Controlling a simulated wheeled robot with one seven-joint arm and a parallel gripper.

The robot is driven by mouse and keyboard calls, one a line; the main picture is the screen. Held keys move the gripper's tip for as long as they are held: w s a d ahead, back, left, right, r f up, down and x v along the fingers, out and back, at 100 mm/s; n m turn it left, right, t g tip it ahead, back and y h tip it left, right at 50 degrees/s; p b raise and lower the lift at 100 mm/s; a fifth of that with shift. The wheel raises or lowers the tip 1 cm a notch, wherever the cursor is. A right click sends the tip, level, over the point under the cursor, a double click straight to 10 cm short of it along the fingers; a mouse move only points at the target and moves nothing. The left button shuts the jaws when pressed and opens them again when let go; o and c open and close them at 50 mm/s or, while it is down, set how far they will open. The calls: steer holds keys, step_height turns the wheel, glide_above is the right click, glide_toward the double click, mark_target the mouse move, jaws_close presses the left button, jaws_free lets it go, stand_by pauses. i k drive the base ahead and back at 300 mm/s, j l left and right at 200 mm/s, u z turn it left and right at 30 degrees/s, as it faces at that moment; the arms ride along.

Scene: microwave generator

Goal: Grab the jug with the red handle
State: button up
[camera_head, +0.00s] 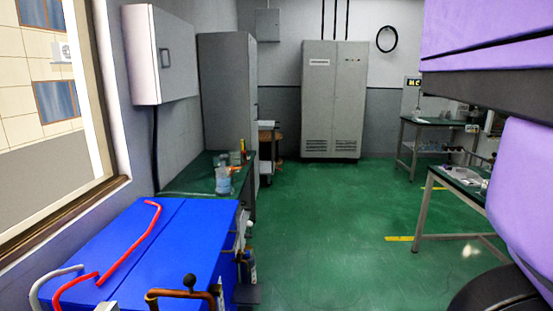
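A small pale-blue, see-through vessel (223,182) that looks like a jug stands upright on the dark green bench (190,181) along the left wall. A reddish patch shows near its top, but it is too small to tell whether this is a handle. A small red and yellow item (243,151) stands farther back on the same bench. My gripper is not in view. Large purple and black parts at the right edge look like my own arm.
A blue cabinet (165,235) with a bent red tube (135,245) stands at front left, before the bench. A grey wall box (160,55) hangs at left. Tables (435,123) stand at right. The green floor in the middle is clear.

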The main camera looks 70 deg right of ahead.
mark_target(234, 154)
steer(key=z, duration=1.65)
steer(key=i+l+u, duration=0.1)
steer(key=u, duration=0.6)
steer(key=i+l+u, duration=0.15)
steer(key=u, duration=0.2)
steer(key=i+l+u, duration=0.3)
steer(key=l, duration=0.4)
steer(key=l+u, duration=0.25)
steer(key=l, duration=0.5)
steer(key=l+u, duration=0.3)
steer(key=l, duration=0.45)
steer(key=i+l, duration=0.1)
steer(key=l, duration=0.9)
steer(key=i+l, duration=0.1)
steer(key=l, duration=0.9)
steer(key=i+l+u, duration=0.1)
steer(key=l, duration=0.9)
steer(key=i+l, duration=0.6)
steer(key=i, duration=0.2)
